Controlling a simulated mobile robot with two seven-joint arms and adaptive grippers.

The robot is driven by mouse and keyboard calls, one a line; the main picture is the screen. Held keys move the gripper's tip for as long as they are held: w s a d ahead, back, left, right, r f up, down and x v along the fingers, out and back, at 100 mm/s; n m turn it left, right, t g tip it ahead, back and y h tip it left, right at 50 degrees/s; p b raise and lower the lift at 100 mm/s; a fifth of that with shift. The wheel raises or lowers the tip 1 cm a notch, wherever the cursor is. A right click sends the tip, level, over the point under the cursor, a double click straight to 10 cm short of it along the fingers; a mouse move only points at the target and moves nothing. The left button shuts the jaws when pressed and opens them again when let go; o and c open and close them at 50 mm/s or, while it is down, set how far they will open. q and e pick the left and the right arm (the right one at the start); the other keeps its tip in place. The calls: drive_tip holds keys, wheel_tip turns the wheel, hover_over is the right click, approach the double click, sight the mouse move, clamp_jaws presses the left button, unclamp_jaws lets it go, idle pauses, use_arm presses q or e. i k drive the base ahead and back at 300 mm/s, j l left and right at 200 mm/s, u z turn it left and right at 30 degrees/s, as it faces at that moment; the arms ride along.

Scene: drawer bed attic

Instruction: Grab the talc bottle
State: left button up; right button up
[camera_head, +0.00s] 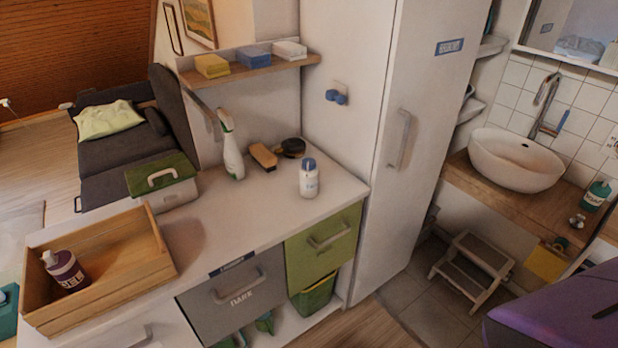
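A white bottle with a blue cap (309,181) stands upright on the white counter (235,215), near its right end. Its label is too small to read, but it is the thing that best fits the talc bottle. A dark purple pump bottle (66,271) with a white label stands in the wooden crate at the left. Neither of my grippers shows in this view, and nothing touches the white bottle.
A brush (263,156) and a dark round item (292,147) lie behind the bottle. A spray bottle (231,150), a green-lidded box (163,182) and the wooden crate (150,243) stand left. A shelf (236,68) hangs above; a tall white cabinet (395,140) rises right. The counter's front middle is clear.

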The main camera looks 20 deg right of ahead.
sight(308, 179)
drive_tip(key=i+l+u, duration=0.1)
drive_tip(key=l, duration=0.4)
drive_tip(key=i+l, duration=0.15)
drive_tip(key=l, duration=0.4)
drive_tip(key=i+l+u, duration=0.15)
drive_tip(key=l, duration=0.35)
drive_tip(key=l+u, duration=0.1)
drive_tip(key=l, duration=0.45)
